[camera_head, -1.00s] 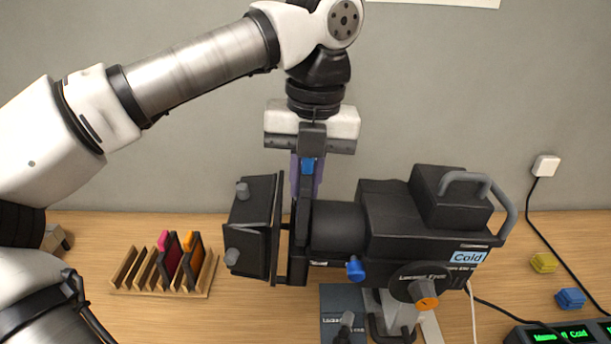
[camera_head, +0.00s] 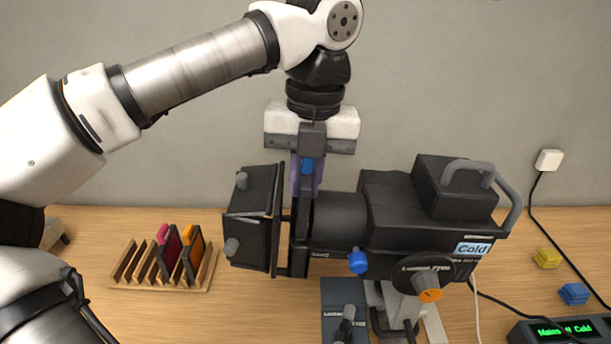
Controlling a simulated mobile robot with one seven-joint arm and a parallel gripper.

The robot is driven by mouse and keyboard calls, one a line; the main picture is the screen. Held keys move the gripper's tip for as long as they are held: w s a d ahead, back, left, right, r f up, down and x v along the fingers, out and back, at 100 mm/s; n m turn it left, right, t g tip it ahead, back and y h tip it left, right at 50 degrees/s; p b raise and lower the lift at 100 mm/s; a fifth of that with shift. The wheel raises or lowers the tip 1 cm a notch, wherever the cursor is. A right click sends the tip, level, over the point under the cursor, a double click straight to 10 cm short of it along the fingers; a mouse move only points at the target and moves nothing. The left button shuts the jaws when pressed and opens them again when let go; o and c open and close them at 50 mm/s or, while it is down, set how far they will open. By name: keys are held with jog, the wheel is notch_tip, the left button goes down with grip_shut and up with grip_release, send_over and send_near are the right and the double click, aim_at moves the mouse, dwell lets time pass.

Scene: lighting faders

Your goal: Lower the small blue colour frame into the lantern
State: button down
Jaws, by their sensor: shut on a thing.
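My gripper (camera_head: 308,178) points straight down above the front of the lantern, shut on the small blue colour frame (camera_head: 307,165). Only the frame's blue tab and upper edge show between the fingers; its lower part is hidden. The black lantern (camera_head: 385,215) stands on the table with its barn doors (camera_head: 252,220) to the left and its body to the right. The fingers are at the slot just behind the barn doors. I cannot tell how deep the frame sits in the slot.
A wooden rack (camera_head: 165,285) holds a pink-tabbed frame (camera_head: 168,252) and an orange-tabbed frame (camera_head: 194,255). A yellow block (camera_head: 546,258), a blue block (camera_head: 573,294) and a display box (camera_head: 565,333) lie to the right. Cables run across the right side.

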jog(key=shift+f, duration=0.1)
jog(key=c, duration=1.3)
grip_release()
jog(key=shift+a, duration=0.1)
jog(key=shift+c, duration=0.2)
jog(key=shift+o, duration=0.2)
jog(key=shift+o, duration=0.6)
